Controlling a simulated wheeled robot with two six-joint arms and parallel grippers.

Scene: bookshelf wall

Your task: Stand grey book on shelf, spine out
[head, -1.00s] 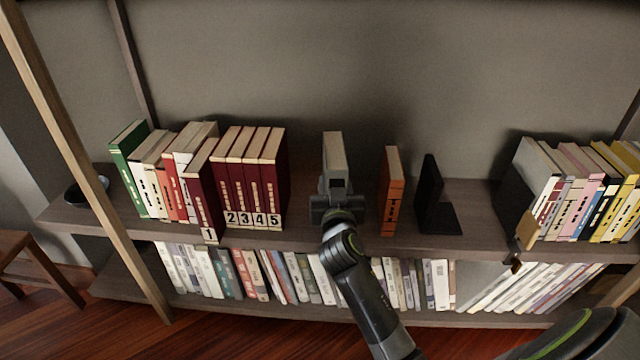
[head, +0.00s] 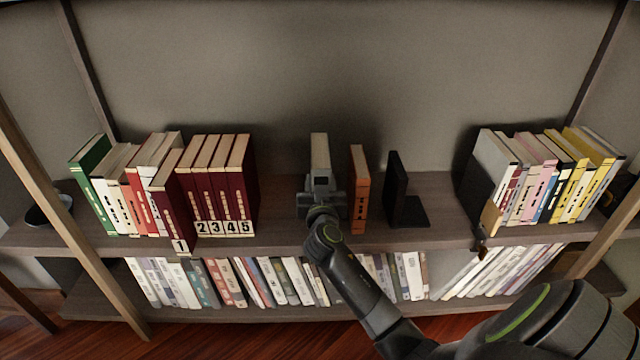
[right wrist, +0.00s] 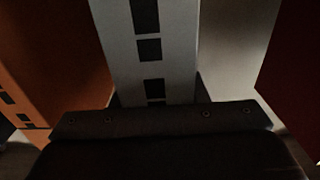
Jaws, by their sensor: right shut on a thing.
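The grey book (head: 320,152) stands upright on the upper shelf (head: 275,222), between the dark red volumes and the orange book (head: 359,190). Its pale top edge faces up. My right gripper (head: 320,188) is at the front of the book and shut on it. In the right wrist view the grey spine (right wrist: 150,50) with dark label squares faces my gripper. The gripper hides the book's lower part, so I cannot tell whether its base touches the shelf. My left gripper is not in view.
Dark red volumes (head: 240,185) stand left, with a gap to the grey book. The orange book is close on its right. More books fill the lower shelf.

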